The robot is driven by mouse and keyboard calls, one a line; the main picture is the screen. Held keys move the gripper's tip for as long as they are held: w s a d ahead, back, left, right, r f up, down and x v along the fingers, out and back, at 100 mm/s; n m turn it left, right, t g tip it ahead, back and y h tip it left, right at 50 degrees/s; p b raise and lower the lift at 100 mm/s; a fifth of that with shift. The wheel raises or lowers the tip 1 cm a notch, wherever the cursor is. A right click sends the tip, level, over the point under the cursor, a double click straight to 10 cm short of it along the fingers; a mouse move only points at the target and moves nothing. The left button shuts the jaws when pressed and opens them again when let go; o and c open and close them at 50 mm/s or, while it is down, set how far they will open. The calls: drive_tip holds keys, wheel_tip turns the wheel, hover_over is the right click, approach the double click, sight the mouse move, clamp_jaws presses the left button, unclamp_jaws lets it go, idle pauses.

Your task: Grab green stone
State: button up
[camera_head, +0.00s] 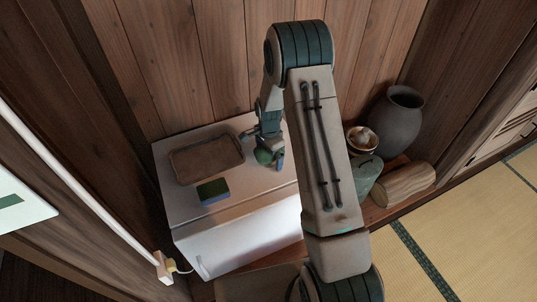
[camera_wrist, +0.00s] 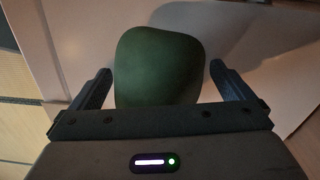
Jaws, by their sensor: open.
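The green stone (camera_wrist: 158,68) is a smooth, rounded, dark green lump in the wrist view. It lies between the two fingers of my gripper (camera_wrist: 160,88), with a small gap visible on each side. My gripper is open around it. In the head view the green stone (camera_head: 264,156) shows at the end of my gripper (camera_head: 268,158), over the white cabinet top (camera_head: 232,222). My arm hides part of the cabinet's right side. I cannot tell how far the fingertips are from the cabinet top.
A brown tray (camera_head: 207,160) and a green and blue sponge (camera_head: 213,191) are on the cabinet, left of my gripper. Wooden walls enclose the back and left.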

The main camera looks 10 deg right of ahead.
drive_tip(key=c, duration=1.6)
drive_tip(key=shift+r, duration=0.1)
drive_tip(key=shift+c, duration=0.5)
drive_tip(key=shift+r, duration=0.1)
